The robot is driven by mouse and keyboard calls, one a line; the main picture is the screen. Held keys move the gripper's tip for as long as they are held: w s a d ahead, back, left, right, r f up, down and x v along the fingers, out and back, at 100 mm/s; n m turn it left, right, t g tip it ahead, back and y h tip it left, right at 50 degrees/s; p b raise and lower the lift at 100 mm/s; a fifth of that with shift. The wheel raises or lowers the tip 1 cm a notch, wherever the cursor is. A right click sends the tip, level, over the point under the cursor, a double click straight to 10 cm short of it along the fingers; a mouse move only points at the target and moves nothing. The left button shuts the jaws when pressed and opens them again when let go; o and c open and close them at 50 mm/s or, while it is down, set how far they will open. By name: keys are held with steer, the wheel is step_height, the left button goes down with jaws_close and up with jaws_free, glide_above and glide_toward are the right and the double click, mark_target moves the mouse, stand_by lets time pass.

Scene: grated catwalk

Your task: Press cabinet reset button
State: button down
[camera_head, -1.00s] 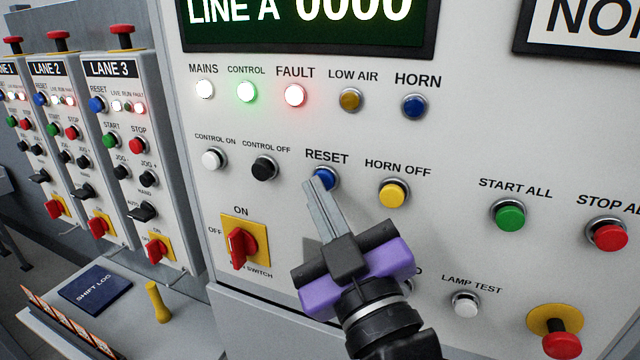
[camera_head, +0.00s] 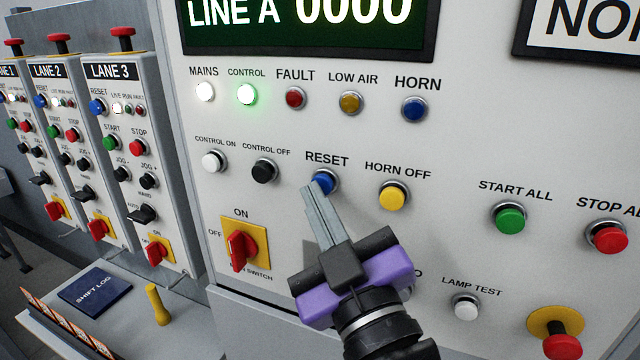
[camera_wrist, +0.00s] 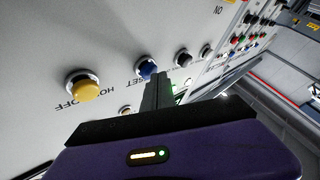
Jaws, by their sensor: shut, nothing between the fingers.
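The cabinet (camera_head: 470,130) carries a blue button labelled RESET (camera_head: 326,180) in a silver ring. My gripper (camera_head: 313,192) is shut and empty, with its fingertips at the lower left of this button, touching it or very close; I cannot tell which. In the wrist view the blue button (camera_wrist: 147,66) shows just beyond the fingertips. The FAULT lamp (camera_head: 295,98) is unlit red. The MAINS lamp (camera_head: 205,91) glows white and the CONTROL lamp (camera_head: 247,94) glows green.
The yellow HORN OFF button (camera_head: 393,194) is right of RESET, and the black CONTROL OFF button (camera_head: 264,169) is left. A red main switch (camera_head: 241,246) sticks out at lower left. A red mushroom button (camera_head: 561,346) stands at lower right. Lane boxes (camera_head: 125,150) stand at left.

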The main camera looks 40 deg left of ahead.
steer(key=shift+s+d, duration=0.2)
steer(key=shift+s, duration=0.45)
steer(key=s, duration=0.2)
steer(key=s+d+p, duration=0.1)
steer(key=s, duration=0.2)
steer(key=shift+w, duration=0.1)
stand_by(0.8)
